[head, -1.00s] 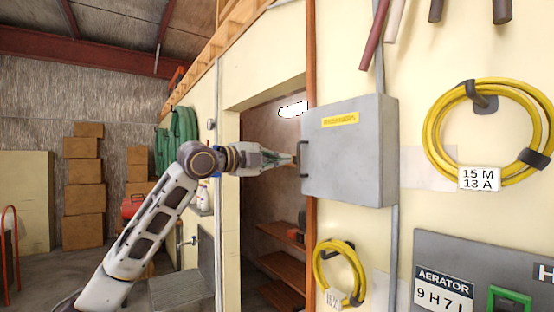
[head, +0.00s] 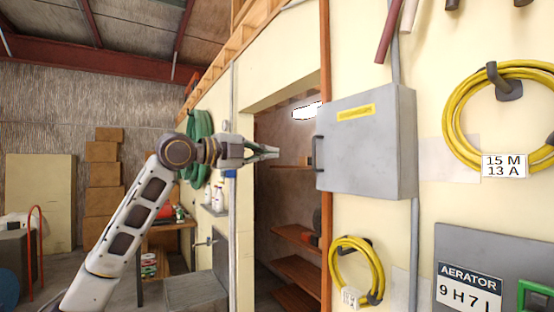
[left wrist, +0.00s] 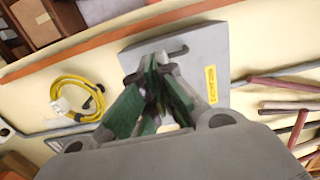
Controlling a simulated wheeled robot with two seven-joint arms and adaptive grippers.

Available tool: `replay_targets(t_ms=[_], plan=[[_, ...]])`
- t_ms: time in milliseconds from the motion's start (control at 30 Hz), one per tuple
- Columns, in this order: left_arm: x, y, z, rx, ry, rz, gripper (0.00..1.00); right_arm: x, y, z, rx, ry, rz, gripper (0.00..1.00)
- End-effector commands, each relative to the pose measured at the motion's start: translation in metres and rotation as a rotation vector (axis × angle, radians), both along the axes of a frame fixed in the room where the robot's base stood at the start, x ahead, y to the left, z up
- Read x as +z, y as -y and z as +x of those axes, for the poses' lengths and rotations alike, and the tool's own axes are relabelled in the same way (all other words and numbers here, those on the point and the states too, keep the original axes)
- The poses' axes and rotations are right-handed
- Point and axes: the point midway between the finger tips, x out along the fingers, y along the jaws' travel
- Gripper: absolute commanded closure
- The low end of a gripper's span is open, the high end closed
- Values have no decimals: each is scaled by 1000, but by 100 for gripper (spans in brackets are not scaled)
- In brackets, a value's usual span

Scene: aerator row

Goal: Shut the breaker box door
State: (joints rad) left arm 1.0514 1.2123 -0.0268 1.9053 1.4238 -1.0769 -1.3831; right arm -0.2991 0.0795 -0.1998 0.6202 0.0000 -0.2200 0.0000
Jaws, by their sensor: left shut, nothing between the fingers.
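The grey breaker box (head: 408,150) is mounted on the cream wall. Its door (head: 362,150), with a yellow label and a dark handle (head: 318,154) on its left edge, looks flush against the box. My left gripper (head: 277,153) is shut and empty, apart from the handle, a little to its left in front of the doorway. In the left wrist view the gripper's green-lined fingers (left wrist: 152,92) point toward the grey door (left wrist: 208,55), partly covering it. The right gripper is out of view.
An open doorway with wooden shelves (head: 297,235) lies left of the box. A yellow cable coil (head: 357,245) hangs below the box, and a larger one (head: 450,130) hangs to its right. A grey aerator panel (head: 490,240) is at lower right.

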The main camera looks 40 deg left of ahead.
Motion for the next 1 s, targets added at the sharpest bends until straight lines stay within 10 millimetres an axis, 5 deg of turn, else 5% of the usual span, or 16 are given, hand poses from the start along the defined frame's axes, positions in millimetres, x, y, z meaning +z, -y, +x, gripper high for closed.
replay_targets(t_ms=[300, 1000], plan=[[-1, -11, -15, 0, -1, -1, 100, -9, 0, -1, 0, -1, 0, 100], [0, -11, -16, 0, -3, -8, 100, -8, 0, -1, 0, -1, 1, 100]])
